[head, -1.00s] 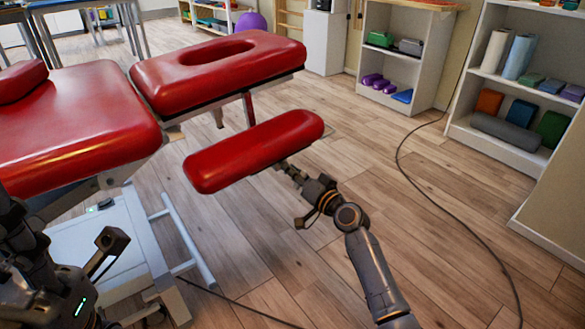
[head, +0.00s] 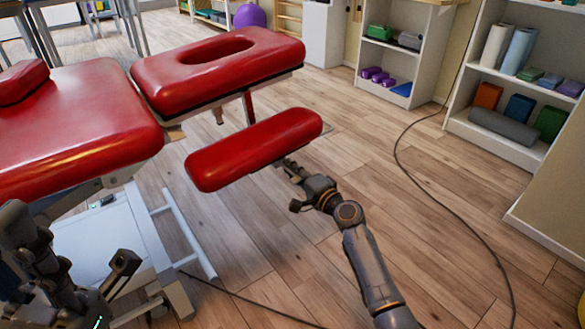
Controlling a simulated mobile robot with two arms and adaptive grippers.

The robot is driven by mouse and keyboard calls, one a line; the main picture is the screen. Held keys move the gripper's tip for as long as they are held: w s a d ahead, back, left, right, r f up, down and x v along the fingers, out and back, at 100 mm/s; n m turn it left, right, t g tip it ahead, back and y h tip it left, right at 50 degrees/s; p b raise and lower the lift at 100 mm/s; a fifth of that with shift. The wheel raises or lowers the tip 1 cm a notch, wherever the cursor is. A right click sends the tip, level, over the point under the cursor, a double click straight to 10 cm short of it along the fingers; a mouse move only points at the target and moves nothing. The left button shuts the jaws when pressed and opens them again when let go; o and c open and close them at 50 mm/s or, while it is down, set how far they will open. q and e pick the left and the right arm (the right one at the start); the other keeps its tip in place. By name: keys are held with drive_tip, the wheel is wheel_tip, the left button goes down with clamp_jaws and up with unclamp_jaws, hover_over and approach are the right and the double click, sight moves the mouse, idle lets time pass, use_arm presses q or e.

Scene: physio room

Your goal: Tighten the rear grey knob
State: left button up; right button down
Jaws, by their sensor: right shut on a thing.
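My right gripper (head: 288,167) reaches to the lower right edge of the red armrest pad (head: 255,148). It is shut, with its fingertips close under the pad's edge. The rear grey knob cannot be made out; the fingers and the pad hide the spot they hold. The red treatment table shows its headrest (head: 215,80) with an oval hole and its main cushion (head: 75,125) at the left. My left gripper (head: 150,280) is low at the left, in front of the table's white base, with its fingers spread and nothing visible between them.
The table's white base frame (head: 185,235) stands at the lower left. A dark cable (head: 435,190) curves over the wooden floor at the right, and another runs along the bottom. White shelves (head: 500,140) with rolls and blocks stand at the right.

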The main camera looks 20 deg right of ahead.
drive_tip(key=shift+d+m, duration=0.1)
drive_tip(key=shift+m, duration=0.2)
drive_tip(key=c, duration=1.3)
unclamp_jaws()
drive_tip(key=shift+c, duration=0.2)
drive_tip(key=v, duration=0.8)
